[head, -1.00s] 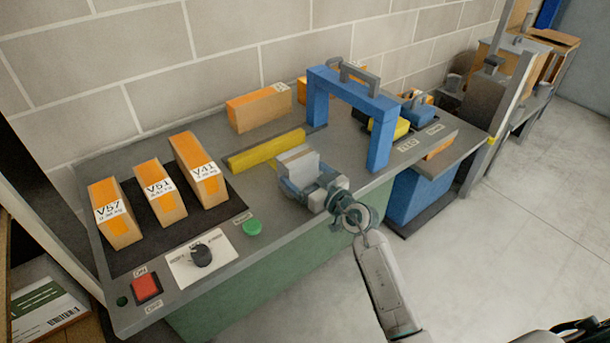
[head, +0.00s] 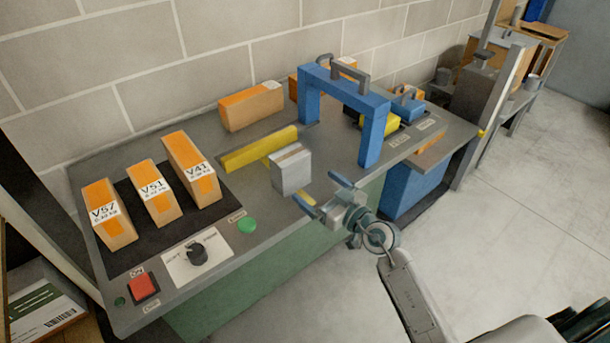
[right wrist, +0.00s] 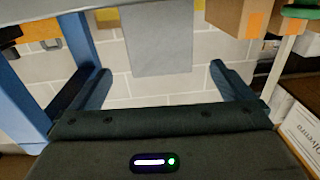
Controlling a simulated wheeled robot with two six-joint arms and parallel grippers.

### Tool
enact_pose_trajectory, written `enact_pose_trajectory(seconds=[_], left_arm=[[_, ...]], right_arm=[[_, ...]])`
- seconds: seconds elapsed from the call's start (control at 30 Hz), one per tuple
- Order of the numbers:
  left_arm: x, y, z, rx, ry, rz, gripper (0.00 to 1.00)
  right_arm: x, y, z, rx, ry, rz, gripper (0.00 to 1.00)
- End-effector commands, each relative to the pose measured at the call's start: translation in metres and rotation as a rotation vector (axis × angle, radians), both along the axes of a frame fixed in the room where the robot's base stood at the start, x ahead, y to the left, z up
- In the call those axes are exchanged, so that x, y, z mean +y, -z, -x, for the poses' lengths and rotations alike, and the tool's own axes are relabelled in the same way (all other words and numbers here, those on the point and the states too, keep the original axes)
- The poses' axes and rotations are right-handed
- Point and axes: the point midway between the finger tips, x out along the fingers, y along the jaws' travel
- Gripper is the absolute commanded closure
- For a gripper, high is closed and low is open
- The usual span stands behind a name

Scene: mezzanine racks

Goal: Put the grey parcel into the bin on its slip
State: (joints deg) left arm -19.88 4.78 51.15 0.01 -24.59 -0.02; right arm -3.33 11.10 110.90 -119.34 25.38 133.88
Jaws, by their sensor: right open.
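The grey parcel (head: 291,172), a light box with a brownish strip on top, stands on the grey bench beside the yellow bar (head: 262,148). My right gripper (head: 324,191) is open and empty, just right of the parcel and nearer the bench's front edge, apart from it. In the right wrist view the parcel (right wrist: 157,40) shows ahead, beyond the open fingers (right wrist: 160,86). A blue bin (head: 410,190) stands below the bench's right end. No slip text is readable on the parcel. My left gripper is not in view.
A blue arch (head: 372,125) spans the bench right of the parcel. Orange-topped boxes marked V57 (head: 107,222), V51 (head: 156,200) and V41 (head: 189,172) stand on a black mat at left. A red button (head: 143,286), knob (head: 197,254) and green button (head: 247,225) line the front.

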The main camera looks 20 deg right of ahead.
Motion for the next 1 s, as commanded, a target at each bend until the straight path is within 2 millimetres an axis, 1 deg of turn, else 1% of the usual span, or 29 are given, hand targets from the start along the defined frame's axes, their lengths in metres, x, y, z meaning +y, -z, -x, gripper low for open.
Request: enact_pose_trajectory(seconds=[0.03,0.1,0.23,0.37,0.57,0.67,0.77,0.87,0.9,0.97,1.0], left_arm=[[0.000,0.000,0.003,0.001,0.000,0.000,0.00],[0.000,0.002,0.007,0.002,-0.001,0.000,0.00],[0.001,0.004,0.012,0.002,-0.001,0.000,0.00],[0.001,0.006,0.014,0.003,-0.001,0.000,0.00],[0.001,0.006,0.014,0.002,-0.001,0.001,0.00],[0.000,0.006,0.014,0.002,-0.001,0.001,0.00],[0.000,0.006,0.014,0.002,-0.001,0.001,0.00],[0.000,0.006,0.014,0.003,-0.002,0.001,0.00],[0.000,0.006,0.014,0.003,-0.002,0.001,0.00],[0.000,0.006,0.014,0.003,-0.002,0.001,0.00],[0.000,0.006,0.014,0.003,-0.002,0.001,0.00]], right_arm=[[-0.004,0.000,0.009,0.002,0.000,0.003,0.00],[-0.008,0.000,0.019,0.002,-0.001,0.003,0.00],[-0.013,0.000,0.030,0.001,0.000,0.001,0.00],[-0.015,-0.001,0.035,-0.001,0.000,0.001,0.00],[-0.015,0.000,0.035,-0.001,0.001,0.000,0.00],[-0.017,0.010,0.034,0.005,0.008,-0.004,0.00],[-0.025,0.039,0.032,0.022,0.036,-0.011,0.00],[-0.039,0.087,0.032,0.057,0.097,-0.016,0.00],[-0.047,0.111,0.034,0.078,0.132,-0.015,0.00],[-0.059,0.150,0.041,0.122,0.190,-0.006,0.00],[-0.068,0.179,0.047,0.160,0.234,0.004,0.00]])
